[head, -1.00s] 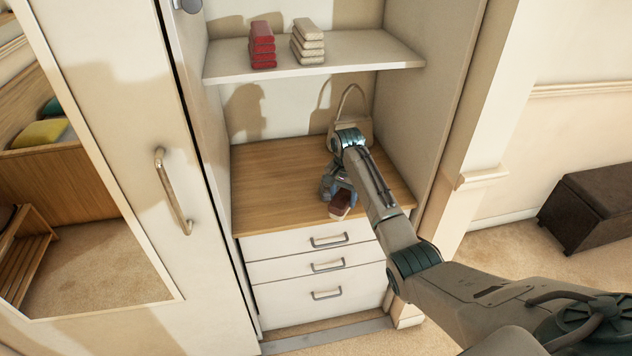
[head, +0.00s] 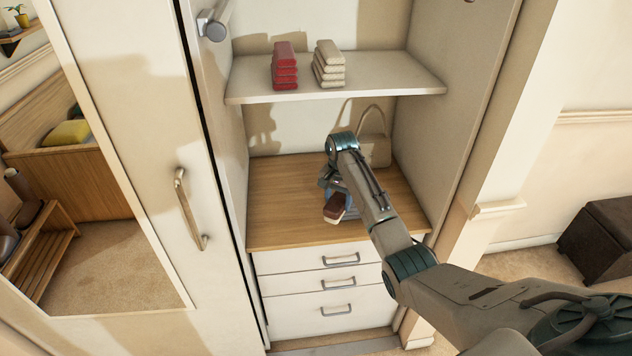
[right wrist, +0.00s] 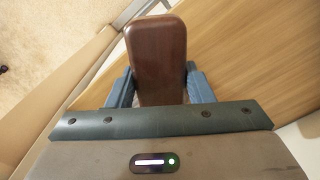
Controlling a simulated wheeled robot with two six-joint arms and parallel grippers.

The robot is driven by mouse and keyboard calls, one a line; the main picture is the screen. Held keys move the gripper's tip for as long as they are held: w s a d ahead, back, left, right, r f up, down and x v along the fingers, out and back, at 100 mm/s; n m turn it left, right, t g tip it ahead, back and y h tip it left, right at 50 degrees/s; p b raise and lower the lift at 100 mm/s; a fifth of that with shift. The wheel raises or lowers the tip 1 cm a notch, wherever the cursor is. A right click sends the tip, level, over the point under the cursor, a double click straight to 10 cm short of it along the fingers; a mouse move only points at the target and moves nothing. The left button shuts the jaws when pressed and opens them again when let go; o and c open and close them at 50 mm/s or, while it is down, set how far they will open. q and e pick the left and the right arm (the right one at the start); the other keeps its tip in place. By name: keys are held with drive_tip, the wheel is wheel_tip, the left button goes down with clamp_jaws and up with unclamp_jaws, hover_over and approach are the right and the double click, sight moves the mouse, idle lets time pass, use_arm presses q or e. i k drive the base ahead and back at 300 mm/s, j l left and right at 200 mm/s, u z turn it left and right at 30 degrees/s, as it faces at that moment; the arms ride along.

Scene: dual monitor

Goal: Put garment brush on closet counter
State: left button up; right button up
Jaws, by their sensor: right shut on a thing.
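The garment brush (head: 336,207) has a dark reddish-brown wooden back. My right gripper (head: 338,196) is shut on it, over the front part of the wooden closet counter (head: 280,205). In the right wrist view the brush (right wrist: 158,58) sits between the two blue fingers of the gripper (right wrist: 160,85), with the wood-grain counter (right wrist: 245,60) beneath and to the right. I cannot tell whether the brush touches the counter. Its underside is hidden. My left gripper is not in view.
A beige handbag (head: 375,148) stands at the counter's back right. A shelf (head: 380,75) above holds red (head: 285,68) and beige (head: 328,66) folded stacks. Drawers (head: 335,285) lie below the counter. A mirrored door (head: 130,150) is at left. The counter's left part is clear.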

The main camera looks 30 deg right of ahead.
sight(282, 217)
drive_tip(key=i+l+u, duration=0.1)
drive_tip(key=l+u, duration=0.8)
drive_tip(key=l, duration=0.15)
